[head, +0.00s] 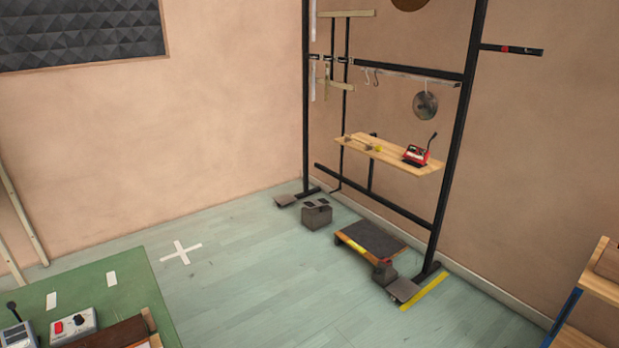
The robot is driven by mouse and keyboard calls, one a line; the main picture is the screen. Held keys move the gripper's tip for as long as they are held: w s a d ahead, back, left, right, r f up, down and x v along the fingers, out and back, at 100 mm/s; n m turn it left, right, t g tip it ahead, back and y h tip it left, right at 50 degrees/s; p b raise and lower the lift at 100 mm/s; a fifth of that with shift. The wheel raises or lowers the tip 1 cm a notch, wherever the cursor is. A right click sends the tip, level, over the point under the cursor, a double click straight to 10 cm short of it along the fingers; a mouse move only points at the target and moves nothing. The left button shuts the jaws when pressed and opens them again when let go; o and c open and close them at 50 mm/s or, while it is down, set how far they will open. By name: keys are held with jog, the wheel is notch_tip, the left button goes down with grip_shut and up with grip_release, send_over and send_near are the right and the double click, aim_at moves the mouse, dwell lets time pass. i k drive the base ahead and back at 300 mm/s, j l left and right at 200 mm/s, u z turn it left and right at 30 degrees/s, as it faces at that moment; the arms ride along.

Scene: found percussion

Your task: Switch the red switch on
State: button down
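A red box with a black lever (416,155) sits on the right part of a wooden shelf (430,171) on a black metal frame. Its lever leans up and to the right. At the lower left, a pale box (86,327) on a green table (108,260) carries a small red rocker or button (58,327) and a dark knob. Either could be the red switch; I cannot tell which, nor whether either is on. My gripper is not in view.
A grey box with a black lever (18,336) stands beside the pale box. A low dark platform (371,238) and grey blocks (316,214) lie at the frame's foot. Wooden shelving (601,285) stands at right.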

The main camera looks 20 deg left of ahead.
aim_at(58, 328)
jog(key=i+u, duration=0.15)
jog(key=i, duration=0.3)
jog(key=i+l+u, duration=0.15)
jog(key=i, duration=0.25)
jog(key=i+j+u, duration=0.1)
jog(key=i+u, duration=0.15)
jog(key=u, duration=0.15)
jog(key=i+u, duration=0.55)
jog(key=u, duration=0.2)
jog(key=i+l+u, duration=0.15)
jog(key=u, duration=0.2)
jog(key=i+j+u, duration=0.2)
jog(key=i+u, duration=0.9)
jog(key=i, duration=0.25)
